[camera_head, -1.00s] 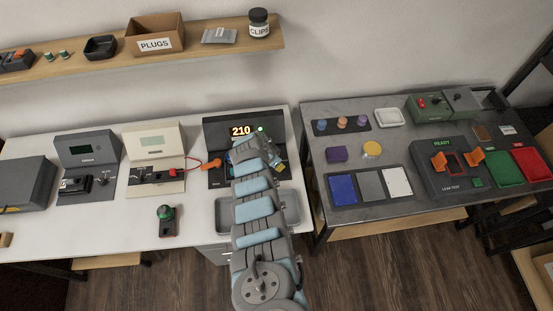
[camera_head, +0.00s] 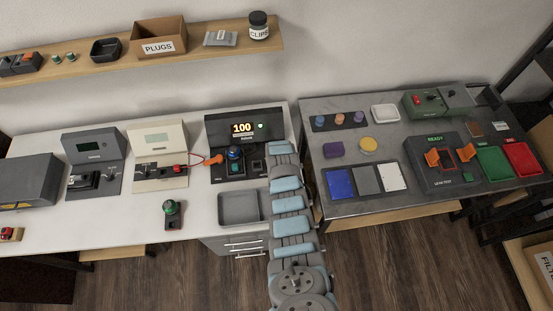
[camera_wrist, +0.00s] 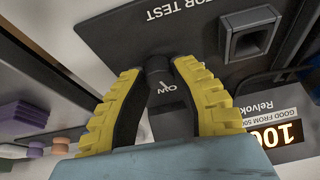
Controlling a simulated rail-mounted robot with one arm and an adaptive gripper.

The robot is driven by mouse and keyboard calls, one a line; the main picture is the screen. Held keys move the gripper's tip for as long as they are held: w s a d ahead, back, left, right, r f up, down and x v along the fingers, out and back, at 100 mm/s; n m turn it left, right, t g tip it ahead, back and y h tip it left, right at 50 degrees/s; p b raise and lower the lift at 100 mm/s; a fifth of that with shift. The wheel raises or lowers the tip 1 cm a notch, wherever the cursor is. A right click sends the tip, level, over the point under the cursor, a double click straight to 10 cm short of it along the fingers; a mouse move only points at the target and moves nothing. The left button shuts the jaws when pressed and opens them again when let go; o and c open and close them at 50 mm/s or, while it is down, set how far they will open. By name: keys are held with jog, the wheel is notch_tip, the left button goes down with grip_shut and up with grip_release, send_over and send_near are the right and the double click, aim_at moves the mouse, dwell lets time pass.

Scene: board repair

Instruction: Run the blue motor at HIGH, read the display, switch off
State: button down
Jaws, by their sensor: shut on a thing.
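The motor test station (camera_head: 216,172) stands at the right end of the white bench. Its display (camera_head: 242,128) reads 100 in orange, with a green lamp lit beside it. In the wrist view the display (camera_wrist: 272,136) is partly in view, upside down. My gripper (camera_wrist: 158,62) has its yellow-backed fingers closed around a small dark knob (camera_wrist: 156,68) on the station. An inverted label beside the knob appears to read LOW. The knob's exact pointing is unclear. In the head view my arm hides the fingers.
A grey tray (camera_head: 239,222) lies in front of the station. An orange plug-like part (camera_head: 214,160) on a cable is to its left. A green-topped device (camera_head: 172,208) and two other stations stand further left. A square dark socket (camera_wrist: 250,42) is near my fingers.

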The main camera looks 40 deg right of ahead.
jog(key=n+b, duration=0.1)
jog(key=f+n+y+b, duration=0.1)
jog(key=b, duration=0.1)
jog(key=shift+s+n+t, duration=0.1)
jog(key=shift+n+t, duration=0.2)
jog(key=shift+n, duration=0.1)
jog(key=n+y+b, duration=0.1)
jog(key=n+b, duration=0.2)
jog(key=b, duration=0.4)
jog(key=shift+d+n, duration=0.15)
jog(key=shift+n, duration=0.25)
jog(key=n+y+b, duration=0.1)
jog(key=n+b, duration=0.1)
jog(key=b, duration=0.1)
jog(key=shift+r+b, duration=0.2)
jog(key=shift+b, duration=0.2)
jog(key=shift+n+b, duration=0.4)
jog(key=shift+r+y, duration=0.2)
jog(key=shift+y, duration=0.1)
jog(key=c, duration=0.8)
grip_release()
jog(key=shift+s, duration=0.1)
jog(key=shift+r, duration=0.1)
